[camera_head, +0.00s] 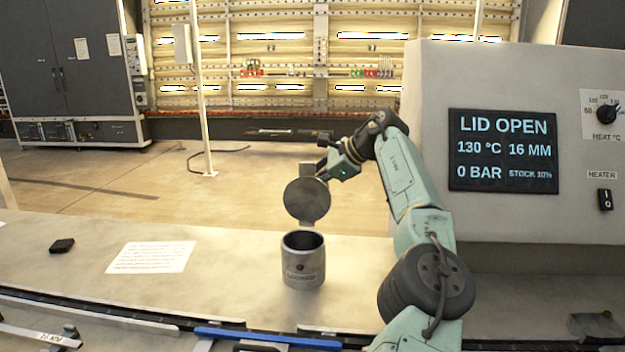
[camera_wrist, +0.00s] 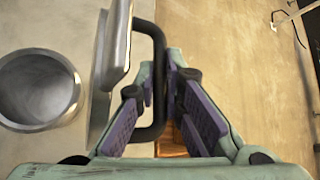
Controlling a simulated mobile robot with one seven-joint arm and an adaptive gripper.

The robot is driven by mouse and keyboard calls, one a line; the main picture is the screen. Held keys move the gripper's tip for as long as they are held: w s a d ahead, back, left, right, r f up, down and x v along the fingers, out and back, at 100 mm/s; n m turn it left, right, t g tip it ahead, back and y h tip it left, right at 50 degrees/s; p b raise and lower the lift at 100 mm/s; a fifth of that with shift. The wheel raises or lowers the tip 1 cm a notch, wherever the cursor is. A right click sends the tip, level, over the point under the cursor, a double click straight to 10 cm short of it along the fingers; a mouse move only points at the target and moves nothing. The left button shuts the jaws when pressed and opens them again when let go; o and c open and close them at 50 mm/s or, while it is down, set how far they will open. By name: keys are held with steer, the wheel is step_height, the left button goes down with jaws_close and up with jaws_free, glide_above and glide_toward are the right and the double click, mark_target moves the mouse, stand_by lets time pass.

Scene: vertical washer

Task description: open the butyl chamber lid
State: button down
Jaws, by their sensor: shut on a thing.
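The butyl chamber (camera_head: 304,262) is a grey metal cylinder standing on the bench, with its round mouth uncovered. Its lid (camera_head: 307,201) is a round metal disc that stands raised, near upright, above the chamber's far rim. In the wrist view the chamber (camera_wrist: 38,90) shows its open mouth at left, and the lid (camera_wrist: 116,45) shows edge-on beside it. My gripper (camera_wrist: 168,85) is shut on the dark lid handle (camera_wrist: 150,32), a bent bar on the lid's outer side. In the head view my gripper (camera_head: 328,170) is at the lid's upper right.
A control box with a display (camera_head: 502,150) reading "LID OPEN" stands at right, close to my arm. A paper sheet (camera_head: 152,257) and a small black object (camera_head: 62,245) lie on the bench at left. A blue bar (camera_head: 267,338) runs along the front.

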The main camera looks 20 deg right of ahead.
steer(key=shift+w+d+f+m, duration=0.3)
steer(key=shift+w+d+f, duration=0.1)
steer(key=shift+f, duration=0.15)
stand_by(1.6)
steer(key=c, duration=1.7)
jaws_free()
steer(key=shift+w+f, duration=0.15)
steer(key=shift+f, duration=0.1)
steer(key=shift+a+r+g, duration=0.1)
steer(key=shift+a+g, duration=0.05)
steer(key=shift+g, duration=0.15)
steer(key=shift+a+r, duration=0.1)
